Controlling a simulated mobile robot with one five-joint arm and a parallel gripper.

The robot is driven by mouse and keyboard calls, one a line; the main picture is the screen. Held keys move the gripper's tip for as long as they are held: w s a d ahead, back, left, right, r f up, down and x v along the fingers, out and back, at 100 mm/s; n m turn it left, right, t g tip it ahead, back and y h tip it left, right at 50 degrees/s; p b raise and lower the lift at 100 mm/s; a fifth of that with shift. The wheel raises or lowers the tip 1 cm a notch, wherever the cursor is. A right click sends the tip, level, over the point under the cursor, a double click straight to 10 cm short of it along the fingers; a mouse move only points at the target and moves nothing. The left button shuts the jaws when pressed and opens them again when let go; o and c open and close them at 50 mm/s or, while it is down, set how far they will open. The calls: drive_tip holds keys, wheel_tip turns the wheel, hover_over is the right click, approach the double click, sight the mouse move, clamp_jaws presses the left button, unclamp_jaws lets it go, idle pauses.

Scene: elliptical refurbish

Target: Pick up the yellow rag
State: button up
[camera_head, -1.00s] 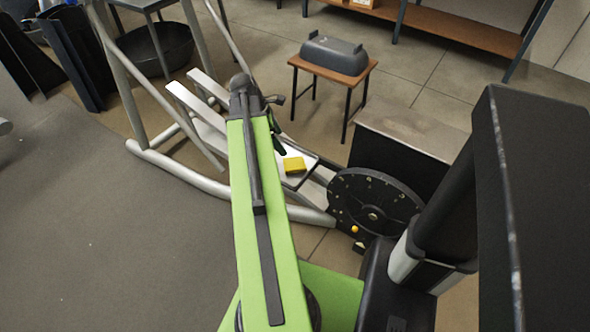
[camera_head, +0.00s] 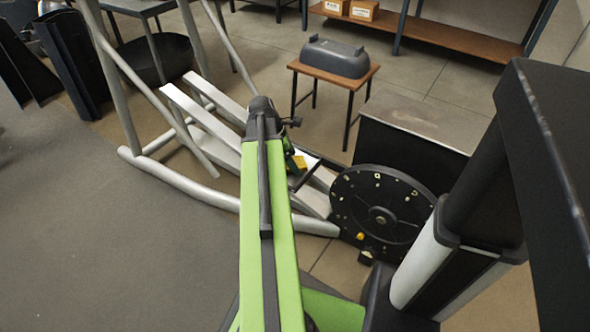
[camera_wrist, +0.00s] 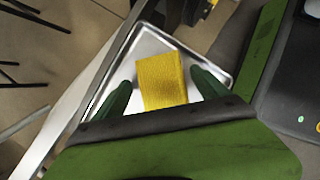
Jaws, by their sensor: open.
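The yellow rag (camera_wrist: 162,80) is a small, thick, folded block with a textured surface. It lies on a shiny metal tray-like pedal (camera_wrist: 148,45) of the elliptical machine. In the head view the rag (camera_head: 299,164) is partly hidden behind the end of my arm. My gripper (camera_wrist: 161,88) is open in the wrist view, with one green finger on each side of the rag. Gaps show between the fingers and the rag, and I cannot tell how far above the tray the fingertips are.
The elliptical's black disc (camera_head: 383,212) stands right of the rag, with a silver frame tube (camera_head: 185,180) on the left. A small wooden stool (camera_head: 360,76) holds a grey plastic cover (camera_head: 335,57) behind. A brown shelf (camera_head: 465,36) stands farther back.

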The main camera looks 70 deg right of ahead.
drive_tip(key=shift+r, duration=0.15)
drive_tip(key=c, duration=1.6)
drive_tip(key=shift+r+p, duration=0.55)
drive_tip(key=shift+p, duration=0.1)
wheel_tip(320, 180, up, 4)
drive_tip(key=p, duration=0.4)
drive_tip(key=s+d+r+p, duration=0.2)
drive_tip(key=s+r+p, duration=0.4)
drive_tip(key=s, duration=0.5)
drive_tip(key=shift+s+d, duration=0.2)
